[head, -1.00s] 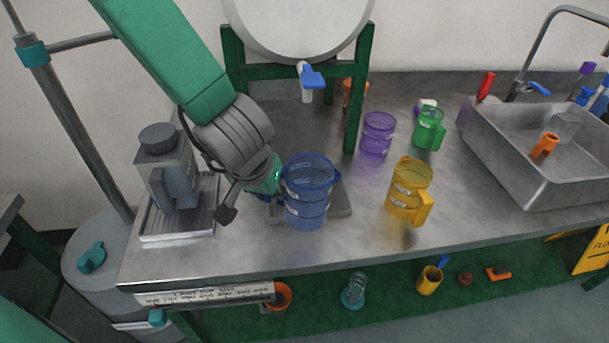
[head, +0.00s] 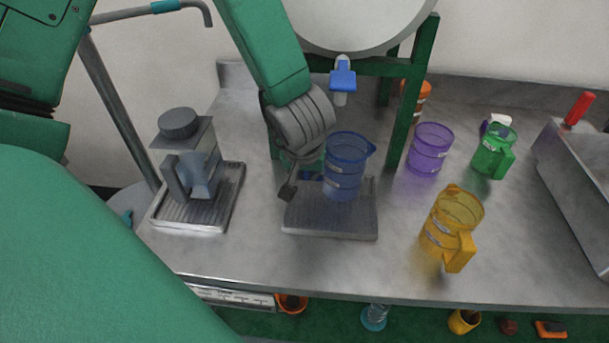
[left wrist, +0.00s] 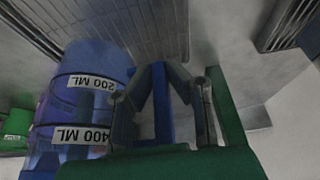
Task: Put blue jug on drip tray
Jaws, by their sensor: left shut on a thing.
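The blue jug (head: 346,168) is clear, upright and has a spout at its right. My left gripper (head: 310,172) is at the jug's left side, shut on its handle. The left wrist view shows the fingers (left wrist: 163,105) on both sides of the blue handle, with the labelled jug body (left wrist: 85,95) at left. The grey drip tray (head: 330,222) lies under the blue tap, and the jug is over its back part. I cannot tell whether the jug's base touches it. The tray's ridged top shows in the left wrist view (left wrist: 130,30). My right gripper is out of view.
The blue tap (head: 342,76) of a large white tank hangs just above and behind the jug. A grey lidded container (head: 188,155) stands on another tray at left. Yellow (head: 452,222), purple (head: 430,148) and green (head: 493,150) jugs stand at right. The front counter is clear.

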